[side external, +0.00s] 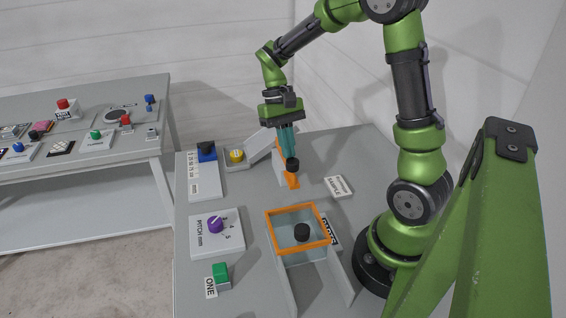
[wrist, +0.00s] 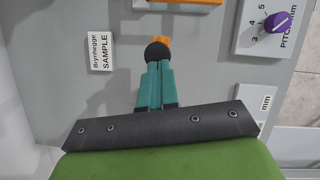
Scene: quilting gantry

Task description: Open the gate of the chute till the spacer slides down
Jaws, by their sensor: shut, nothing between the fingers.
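My gripper (side external: 290,156) has its teal fingers together and points down, with its tips at a black knob (side external: 292,165) on an upright orange piece (side external: 293,181). The wrist view shows the closed fingertips (wrist: 156,66) right at the black ball-like knob (wrist: 157,51), with orange just beyond it. I cannot tell whether they touch. A pale sloping trough (side external: 261,146), perhaps the chute, stands behind the orange piece. I cannot make out a spacer for certain; the fingers and knob hide part of this area.
A sample card (side external: 339,187) lies to the right. A purple pitch dial (side external: 216,224), green button (side external: 221,271), yellow button (side external: 237,155) and blue-and-black switch (side external: 207,151) are at left.

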